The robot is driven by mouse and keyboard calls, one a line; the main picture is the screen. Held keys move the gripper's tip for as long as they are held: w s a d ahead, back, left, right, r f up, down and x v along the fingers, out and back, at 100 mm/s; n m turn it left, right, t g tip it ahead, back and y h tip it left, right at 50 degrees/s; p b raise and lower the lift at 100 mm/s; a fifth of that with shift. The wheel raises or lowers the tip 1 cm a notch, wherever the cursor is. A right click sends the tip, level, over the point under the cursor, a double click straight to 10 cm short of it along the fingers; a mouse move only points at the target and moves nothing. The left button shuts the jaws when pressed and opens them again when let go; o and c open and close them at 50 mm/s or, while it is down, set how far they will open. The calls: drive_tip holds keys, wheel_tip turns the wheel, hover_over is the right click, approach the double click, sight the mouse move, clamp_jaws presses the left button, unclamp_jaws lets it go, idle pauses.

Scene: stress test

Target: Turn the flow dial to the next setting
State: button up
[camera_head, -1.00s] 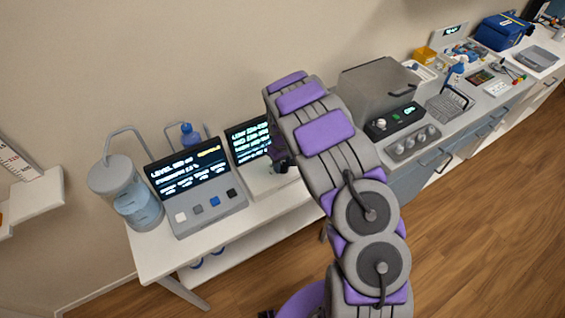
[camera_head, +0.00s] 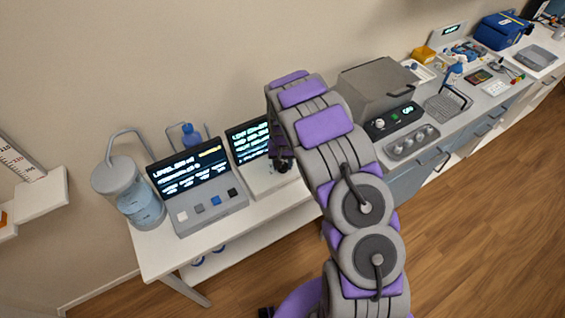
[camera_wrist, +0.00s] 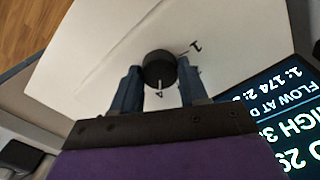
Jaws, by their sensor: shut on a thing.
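The flow dial (camera_wrist: 159,66) is a round black knob with a white pointer line on a pale panel (camera_wrist: 105,45) in the wrist view. A printed "1" stands at its upper right, and another mark, looking like a "4", shows below it. My gripper (camera_wrist: 160,78) has its two blue-grey fingers on either side of the dial and is shut on it. In the head view my gripper (camera_head: 281,158) is at the panel of the white-based unit (camera_head: 262,184), and the dial is hidden behind my arm. The unit's dark screen (camera_head: 246,139) shows text; in the wrist view the screen (camera_wrist: 292,120) includes "FLOW".
A grey console (camera_head: 205,212) with a lit screen and several buttons stands left of the unit. A grey box-shaped machine (camera_head: 375,92) and a tray of knobs (camera_head: 411,142) are to the right.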

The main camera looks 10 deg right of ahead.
idle(0.4)
drive_tip(key=o, duration=1)
drive_tip(key=shift+o, duration=0.2)
wheel_tip(320, 180, up, 17)
drive_tip(key=p, duration=0.2)
drive_tip(key=shift+r, duration=0.15)
